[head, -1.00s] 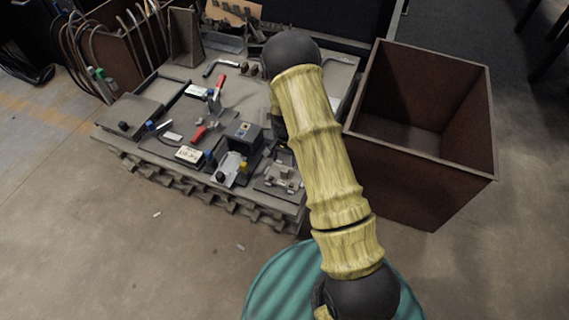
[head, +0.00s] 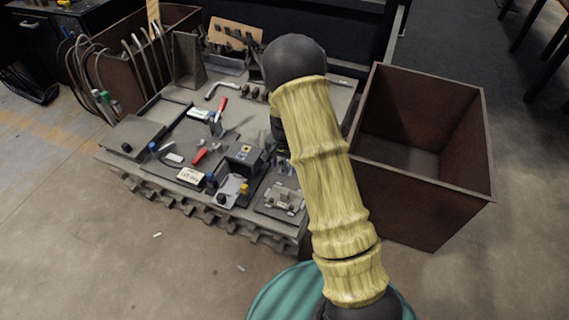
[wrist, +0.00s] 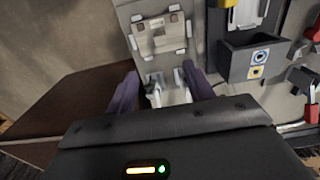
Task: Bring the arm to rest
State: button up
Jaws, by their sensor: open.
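My arm (head: 322,165), with yellow wood-textured links and dark round joints, reaches up from the bottom of the head view over the right part of the workbench (head: 118,165). My gripper is mostly hidden behind the arm there. In the wrist view my gripper (wrist: 160,88) shows as two dark purple fingers set wide apart, with nothing clamped between them. Past the fingertips lies a light grey plate with a metal fixture (wrist: 160,38); the gap to it is hard to judge. The same fixture appears on the bench in the head view (head: 283,198).
A dark block with a socket (head: 243,157) stands beside the fixture, with red-handled tools (head: 200,154) farther left. A tall open brown box (head: 425,205) stands right of the bench and the arm. Cables hang from a rack (head: 110,70) at back left.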

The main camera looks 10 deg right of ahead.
dwell(0.5)
jog(key=s+r+n+t, duration=0.3)
jog(key=s+r+n, duration=0.4)
jog(key=s+r, duration=1.2)
jog(key=w+p+v, duration=0.2)
jog(key=p+v, duration=1)
jog(key=p, duration=0.1)
jog(key=w+r+p+v, duration=0.1)
jog(key=w+p+v, duration=0.2)
jog(key=p+v, duration=1)
jog(key=shift+r+p, duration=0.35)
jog(key=shift+p, duration=0.1)
jog(key=shift+s, duration=0.1)
jog(key=shift+d, duration=0.15)
